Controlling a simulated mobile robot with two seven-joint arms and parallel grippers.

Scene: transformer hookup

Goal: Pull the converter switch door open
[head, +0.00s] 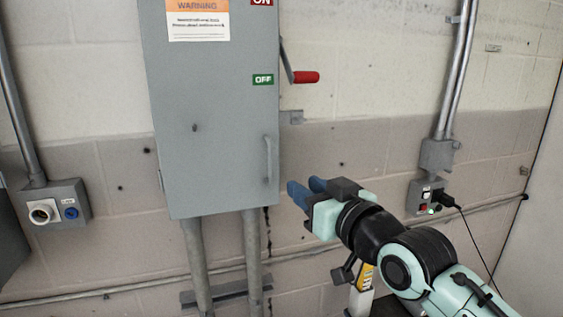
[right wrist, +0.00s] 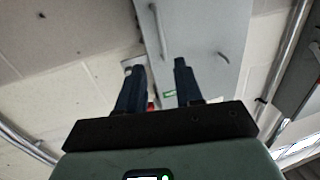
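The grey switch box (head: 205,135) hangs on the wall, its door shut. Its vertical bar handle (head: 270,160) is low on the door's right side. A lever with a red grip (head: 306,77) on the box's right side points down beside the green OFF label (head: 263,79). My right gripper (head: 302,186) is just right of the box, lower than the handle's middle, open and empty. In the right wrist view, the handle (right wrist: 160,30) shows beyond the gap between the two apart fingers (right wrist: 155,68); nothing is between them. My left gripper is not in view.
Conduits (head: 253,245) run down below the box. Outlet boxes are on the wall at left (head: 57,205) and right (head: 424,197), the right one with a plugged-in black cord.

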